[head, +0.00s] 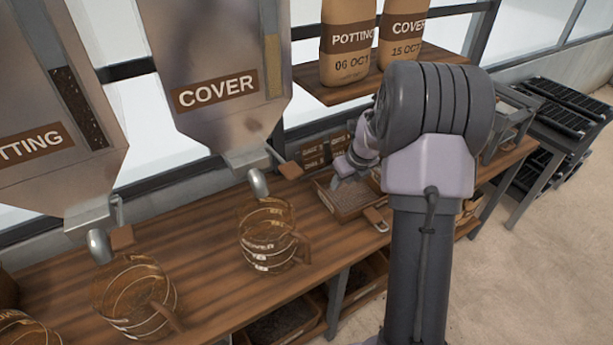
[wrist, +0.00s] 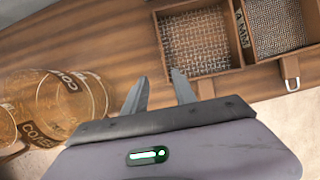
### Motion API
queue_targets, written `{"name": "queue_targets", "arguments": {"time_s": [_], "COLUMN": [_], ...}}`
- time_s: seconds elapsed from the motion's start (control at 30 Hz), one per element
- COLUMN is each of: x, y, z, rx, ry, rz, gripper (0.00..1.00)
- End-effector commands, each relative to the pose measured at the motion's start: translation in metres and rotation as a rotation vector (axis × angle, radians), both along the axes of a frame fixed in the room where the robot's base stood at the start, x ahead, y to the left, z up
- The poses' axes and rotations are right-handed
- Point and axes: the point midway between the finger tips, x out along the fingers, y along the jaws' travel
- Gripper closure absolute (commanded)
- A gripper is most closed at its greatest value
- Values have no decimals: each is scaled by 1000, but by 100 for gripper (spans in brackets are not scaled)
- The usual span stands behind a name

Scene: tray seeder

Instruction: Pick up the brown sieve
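Two brown wood-framed sieves with wire mesh lie side by side on the bench in the wrist view: a left sieve (wrist: 158,38) and a right sieve (wrist: 243,40), cut off by the picture edge. A "4 MM" label shows on the frame between them. In the head view one sieve (head: 347,200) shows beside my arm; what lies behind the arm is hidden. My gripper (wrist: 160,78) is open, with nothing between its fingers. In the wrist view its fingertips appear just left of and below the left sieve. In the head view my gripper (head: 343,172) is over the sieve area.
Glass jugs (head: 266,236) (head: 133,297) stand on the wooden bench (head: 205,235) to the left, under the cover hopper (head: 215,60) and the potting hopper (head: 50,110). Bags (head: 348,40) stand on a raised shelf (head: 320,88) behind. Black trays (head: 570,95) sit at right.

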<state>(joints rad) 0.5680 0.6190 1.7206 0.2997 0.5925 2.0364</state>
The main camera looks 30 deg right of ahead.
Motion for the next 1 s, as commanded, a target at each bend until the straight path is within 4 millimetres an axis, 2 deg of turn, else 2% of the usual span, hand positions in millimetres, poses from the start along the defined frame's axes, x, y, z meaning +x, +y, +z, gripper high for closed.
{"name": "queue_targets", "arguments": {"time_s": [0.03, 0.2, 0.33, 0.53, 0.73, 1.0], "x": [3, 23, 37, 48, 68, 71], "y": [0, 2, 3, 2, -1, -1], "z": [-16, -67, -97, -118, -152, -154], "rx": [4, 4, 2, 2, 2, 1], "ry": [4, 5, 3, 2, 4, 4], "rz": [-4, 1, 3, 3, 4, 4], "gripper": [67, 67, 67, 67, 67, 67]}}
